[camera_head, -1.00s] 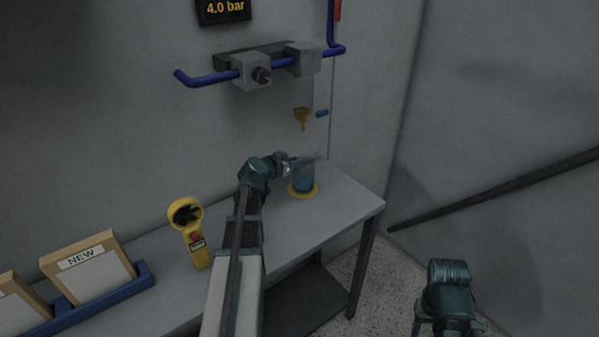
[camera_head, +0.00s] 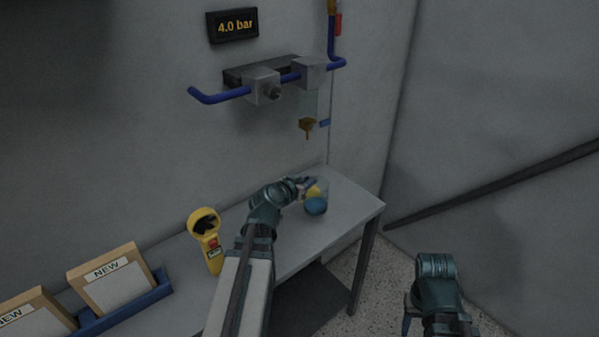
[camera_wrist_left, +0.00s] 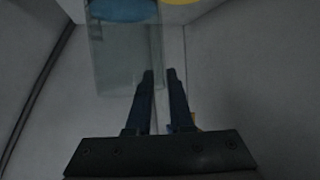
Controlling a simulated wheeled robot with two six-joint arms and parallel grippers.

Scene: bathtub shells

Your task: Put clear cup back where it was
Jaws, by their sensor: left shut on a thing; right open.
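The clear cup (camera_head: 316,200), with blue in its bottom, is at the far right end of the bench. My left gripper (camera_head: 306,183) is shut on its wall. The cup looks raised and tilted, with its blue bottom beside and in front of the yellow round spot (camera_head: 314,189) on the bench. In the left wrist view, the clear cup (camera_wrist_left: 118,60) is by the fingers (camera_wrist_left: 160,75), its blue part at the top edge beside a yellow patch. My right gripper (camera_head: 408,318) is open and empty low at the right, its fingertips barely visible.
A brass nozzle (camera_head: 308,125) hangs on the wall above the bench, under a blue pipe (camera_head: 220,96) with valve blocks. A yellow handheld device (camera_head: 207,240) stands left of my left arm. The bench's right corner (camera_head: 360,205) is clear.

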